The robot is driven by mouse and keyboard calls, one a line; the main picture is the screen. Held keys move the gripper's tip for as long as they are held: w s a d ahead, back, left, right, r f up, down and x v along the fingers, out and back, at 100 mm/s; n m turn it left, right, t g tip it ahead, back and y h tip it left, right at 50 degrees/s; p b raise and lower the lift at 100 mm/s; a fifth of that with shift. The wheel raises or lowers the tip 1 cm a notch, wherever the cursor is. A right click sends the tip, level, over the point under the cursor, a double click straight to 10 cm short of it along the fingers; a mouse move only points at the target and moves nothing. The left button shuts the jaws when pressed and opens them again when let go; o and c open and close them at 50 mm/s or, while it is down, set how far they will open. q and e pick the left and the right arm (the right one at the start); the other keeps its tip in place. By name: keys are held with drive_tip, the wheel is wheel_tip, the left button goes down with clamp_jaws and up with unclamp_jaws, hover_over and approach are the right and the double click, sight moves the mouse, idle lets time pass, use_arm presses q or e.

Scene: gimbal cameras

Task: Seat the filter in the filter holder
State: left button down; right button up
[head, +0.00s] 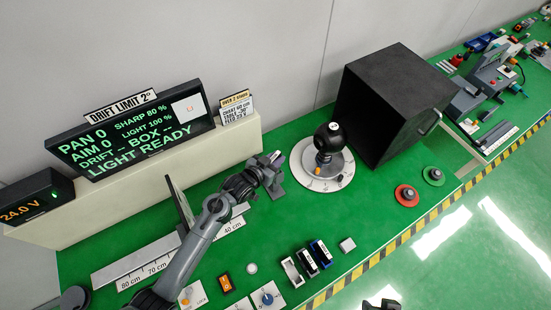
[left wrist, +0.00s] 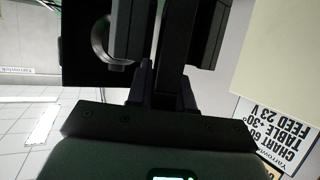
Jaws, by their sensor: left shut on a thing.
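My left gripper (head: 273,166) is raised over the bench, left of the camera, and shut on a small thin piece, apparently the filter, mostly hidden by the fingers. In the left wrist view the dark fingers (left wrist: 165,50) stand on either side of a narrow bar with a pale sliver. The black gimbal camera (head: 328,138) stands upright on a white round turntable (head: 322,184), apart from the gripper. I cannot make out the filter holder for certain. A dark part at the bottom edge (head: 382,303) may be my right gripper; its jaws cannot be read.
A big black box (head: 385,105) stands right of the turntable. White (head: 292,272), black (head: 307,263) and blue (head: 321,253) frames stand on the green bench near its front. A display (head: 135,135) is behind, a ruler board (head: 150,262) at left. Red (head: 406,195) and green (head: 433,176) discs lie at right.

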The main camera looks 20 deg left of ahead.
use_arm(q)
drive_tip(key=shift+f, duration=0.2)
drive_tip(key=c, duration=1.3)
unclamp_jaws()
drive_tip(key=shift+r, duration=0.3)
drive_tip(key=shift+s+a+r+p, duration=0.2)
drive_tip(key=shift+s+p, duration=0.1)
drive_tip(key=shift+p, duration=0.25)
drive_tip(key=s+a+r+g+y+p, duration=0.1)
drive_tip(key=s+r+g+p, duration=0.2)
drive_tip(key=s, duration=0.7)
drive_tip(key=s+a+r+n+g+y+p, duration=0.1)
drive_tip(key=s+r, duration=0.4)
drive_tip(key=s, duration=0.6)
drive_tip(key=s+a+r+g+y+p, duration=0.1)
drive_tip(key=s+r+g+p, duration=0.4)
drive_tip(key=s, duration=0.6)
drive_tip(key=shift+s+a+y+p, duration=0.2)
drive_tip(key=shift+a+y+p, duration=0.2)
drive_tip(key=shift+a, duration=0.3)
